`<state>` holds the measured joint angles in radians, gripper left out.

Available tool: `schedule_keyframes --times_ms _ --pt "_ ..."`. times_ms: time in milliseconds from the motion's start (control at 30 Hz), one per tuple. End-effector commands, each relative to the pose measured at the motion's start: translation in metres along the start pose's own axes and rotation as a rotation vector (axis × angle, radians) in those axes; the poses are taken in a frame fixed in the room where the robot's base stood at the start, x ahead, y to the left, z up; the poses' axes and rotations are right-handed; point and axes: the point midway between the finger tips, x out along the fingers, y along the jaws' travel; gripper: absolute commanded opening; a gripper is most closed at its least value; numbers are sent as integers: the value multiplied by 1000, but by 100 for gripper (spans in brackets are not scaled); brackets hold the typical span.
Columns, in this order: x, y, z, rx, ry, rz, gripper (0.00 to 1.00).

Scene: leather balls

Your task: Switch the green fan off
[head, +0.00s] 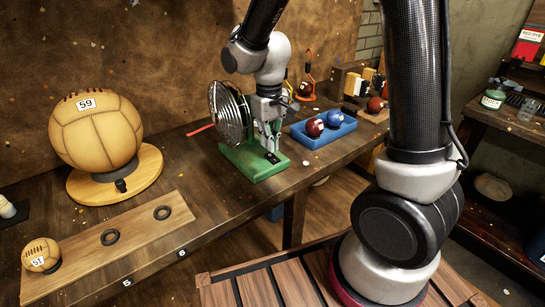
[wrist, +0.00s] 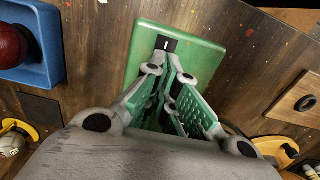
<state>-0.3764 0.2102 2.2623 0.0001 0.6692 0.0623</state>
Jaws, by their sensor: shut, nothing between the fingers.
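The green fan has a round metal cage (head: 230,113) and a flat green base (head: 253,168) on the workbench; the base also shows in the wrist view (wrist: 208,50). A small black switch (head: 271,157) with a light mark sits on the base; it shows at the fingertips in the wrist view (wrist: 165,44). My gripper (head: 268,147) points down over the base, shut and empty, its tips (wrist: 169,60) very close to the switch. I cannot tell whether they touch it or which way the switch is set.
A blue tray (head: 324,138) with a red ball (head: 315,127) and a blue ball (head: 335,117) stands right of the fan. A large ball marked 59 (head: 95,135) rests on a wooden stand at left. A red streamer (head: 201,129) sticks out left of the fan.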

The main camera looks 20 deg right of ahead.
Motion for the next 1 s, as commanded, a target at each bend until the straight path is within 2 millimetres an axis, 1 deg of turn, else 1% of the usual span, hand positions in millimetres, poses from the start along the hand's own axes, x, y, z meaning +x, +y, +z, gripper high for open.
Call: schedule_keyframes --times_ms 300,500,1000 --pt "-29 0 -1 0 3 0 0" --pt "-42 0 0 0 1 0 0" --pt "-44 0 1 -4 -3 0 0"
